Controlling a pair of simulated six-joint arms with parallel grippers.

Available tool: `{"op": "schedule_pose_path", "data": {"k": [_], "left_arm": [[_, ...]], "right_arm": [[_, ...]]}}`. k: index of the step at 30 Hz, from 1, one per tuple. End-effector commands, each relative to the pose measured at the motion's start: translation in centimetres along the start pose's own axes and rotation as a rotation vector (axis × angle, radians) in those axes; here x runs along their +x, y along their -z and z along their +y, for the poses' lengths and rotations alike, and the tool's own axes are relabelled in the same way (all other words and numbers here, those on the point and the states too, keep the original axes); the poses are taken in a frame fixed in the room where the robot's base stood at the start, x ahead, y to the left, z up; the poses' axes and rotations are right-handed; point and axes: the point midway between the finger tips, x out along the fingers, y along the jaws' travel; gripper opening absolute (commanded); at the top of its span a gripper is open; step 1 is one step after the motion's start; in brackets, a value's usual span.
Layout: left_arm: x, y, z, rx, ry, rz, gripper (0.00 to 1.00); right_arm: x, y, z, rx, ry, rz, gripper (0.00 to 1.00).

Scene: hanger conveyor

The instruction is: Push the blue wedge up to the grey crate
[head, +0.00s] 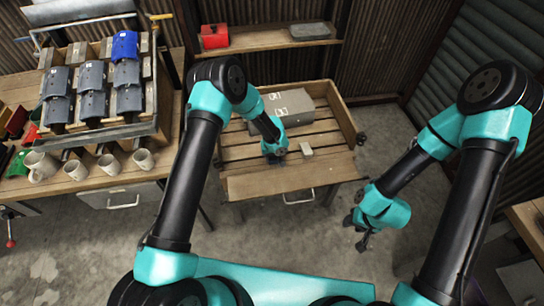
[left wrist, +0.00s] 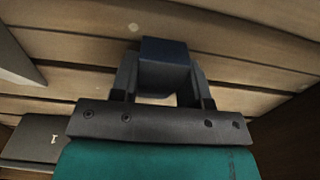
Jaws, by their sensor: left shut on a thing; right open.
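The grey crate (head: 292,104) lies on the slatted wooden bench, towards its back, with pale labels on its left part. My left gripper (head: 275,157) is low over the slats, in front of the crate and apart from it. In the left wrist view it is shut on a dark blue block, the blue wedge (left wrist: 164,58), which sits between the two fingers just over or on the slats. In the head view the gripper mostly hides the wedge. My right gripper (head: 362,238) is open and empty, off to the right above the floor.
A small pale block (head: 306,149) lies on the slats just right of my left gripper. The bench has raised wooden edges (head: 346,112). Cups (head: 108,164) and a rack of grey and blue pieces (head: 95,90) stand on the left table. A red bin (head: 214,37) is on the back shelf.

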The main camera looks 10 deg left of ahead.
Motion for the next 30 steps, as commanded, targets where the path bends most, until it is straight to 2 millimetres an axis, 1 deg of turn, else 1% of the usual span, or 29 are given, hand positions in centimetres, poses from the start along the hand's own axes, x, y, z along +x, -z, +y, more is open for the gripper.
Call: {"op": "schedule_pose_path", "data": {"k": [30], "left_arm": [[0.0, 2.2, 0.0, 0.000, 0.000, 0.001, 0.25]], "right_arm": [[0.0, 0.0, 0.0, 0.000, 0.000, 0.000, 0.43]]}}
